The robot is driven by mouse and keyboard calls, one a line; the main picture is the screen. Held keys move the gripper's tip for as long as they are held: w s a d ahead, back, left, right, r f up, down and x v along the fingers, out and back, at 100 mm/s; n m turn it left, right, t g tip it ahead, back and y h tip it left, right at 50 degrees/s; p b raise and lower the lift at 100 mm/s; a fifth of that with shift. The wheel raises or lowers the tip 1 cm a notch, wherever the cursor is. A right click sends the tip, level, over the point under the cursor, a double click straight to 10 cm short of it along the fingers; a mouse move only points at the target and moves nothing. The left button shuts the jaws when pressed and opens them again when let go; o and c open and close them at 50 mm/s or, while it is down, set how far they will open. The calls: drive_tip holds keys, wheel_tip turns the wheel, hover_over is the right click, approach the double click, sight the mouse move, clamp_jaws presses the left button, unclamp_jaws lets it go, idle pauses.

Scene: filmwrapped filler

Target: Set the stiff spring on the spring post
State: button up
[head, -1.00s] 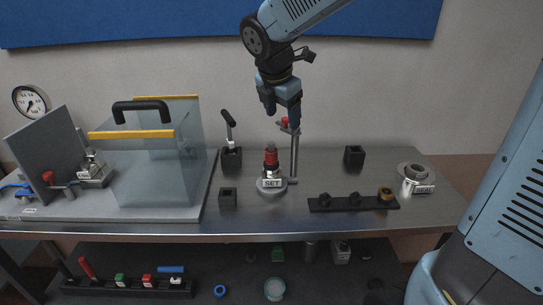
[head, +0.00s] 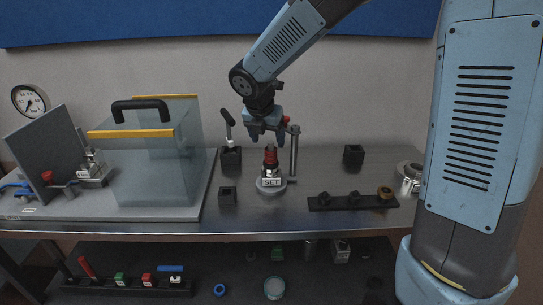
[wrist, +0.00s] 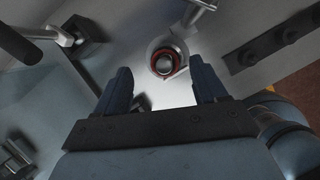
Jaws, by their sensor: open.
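The spring post stands on a round base labelled SET (head: 271,186) in the middle of the bench. A red spring (head: 270,156) sits upright around it. In the wrist view the red spring (wrist: 155,62) shows as a ring around the post's silver rounded top (wrist: 165,64). No label tells whether it is the stiff spring. My gripper (head: 266,137) is open just above the post, pointing down, with nothing between its fingers. In the wrist view the fingers (wrist: 162,88) lie on either side, with the spring a little beyond their tips.
A steel upright with a red knob (head: 286,120) stands close right of the post. A black rack (head: 338,203) with pegs and a brass-coloured ring lies to the right. Small black holders (head: 228,196) stand around. A clear guard with a black handle (head: 140,105) stands left.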

sight(270, 145)
drive_tip(key=shift+s+x, duration=0.2)
drive_tip(key=shift+x, duration=1.15)
drive_tip(key=shift+s+x, duration=0.2)
drive_tip(key=shift+x, duration=1.1)
drive_tip(key=shift+f, duration=0.15)
drive_tip(key=c, duration=1.1)
drive_tip(key=shift+o, duration=0.2)
